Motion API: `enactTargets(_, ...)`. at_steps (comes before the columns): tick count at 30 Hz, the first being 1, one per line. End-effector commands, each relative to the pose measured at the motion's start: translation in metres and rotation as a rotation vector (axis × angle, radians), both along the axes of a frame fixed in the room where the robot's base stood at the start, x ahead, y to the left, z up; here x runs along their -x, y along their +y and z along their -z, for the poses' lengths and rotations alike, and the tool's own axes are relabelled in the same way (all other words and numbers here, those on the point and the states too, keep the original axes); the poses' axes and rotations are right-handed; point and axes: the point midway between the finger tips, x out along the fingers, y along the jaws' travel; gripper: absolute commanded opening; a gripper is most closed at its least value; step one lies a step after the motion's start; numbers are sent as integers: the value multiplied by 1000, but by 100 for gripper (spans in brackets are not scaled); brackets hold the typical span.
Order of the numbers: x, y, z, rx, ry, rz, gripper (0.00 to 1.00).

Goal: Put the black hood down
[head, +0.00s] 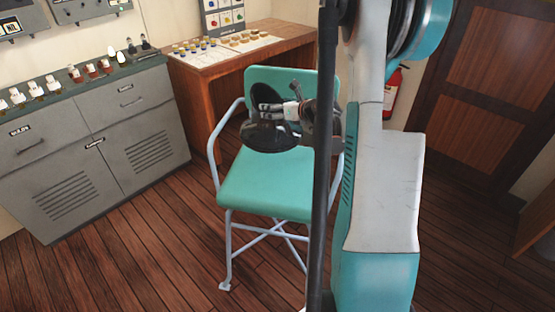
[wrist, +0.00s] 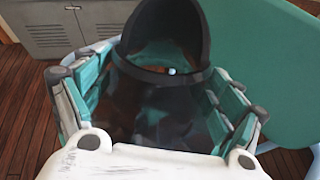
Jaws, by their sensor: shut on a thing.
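The black hood (head: 268,137) is held by my gripper (head: 272,109) in front of the green chair's backrest, over the rear of its seat. In the wrist view the hood (wrist: 165,18) is an open black arch between and beyond the two fingers of my gripper (wrist: 158,100). Green shows through its opening. A dark, glossy part of it lies between the fingers. I cannot tell whether the hood touches the chair.
The green chair (head: 265,190) has pale metal legs and armrests, and its seat is bare in front. A wooden desk (head: 245,55) with a control panel stands behind. A grey cabinet (head: 100,145) stands left. A red extinguisher (head: 392,92) is at the back right. Wooden floor is clear around.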

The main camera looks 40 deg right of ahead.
Motion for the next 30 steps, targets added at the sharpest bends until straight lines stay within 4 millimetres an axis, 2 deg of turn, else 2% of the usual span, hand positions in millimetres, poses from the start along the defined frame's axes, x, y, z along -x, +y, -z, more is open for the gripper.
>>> enactTargets(1,-1,0,17,0,-1,0,28)
enactTargets(12,-1,0,103,0,-1,0,28)
enactTargets(16,-1,1,122,0,-1,0,28)
enactTargets(25,-1,1,141,0,-1,0,28)
enactTargets(30,-1,0,166,0,-1,0,28)
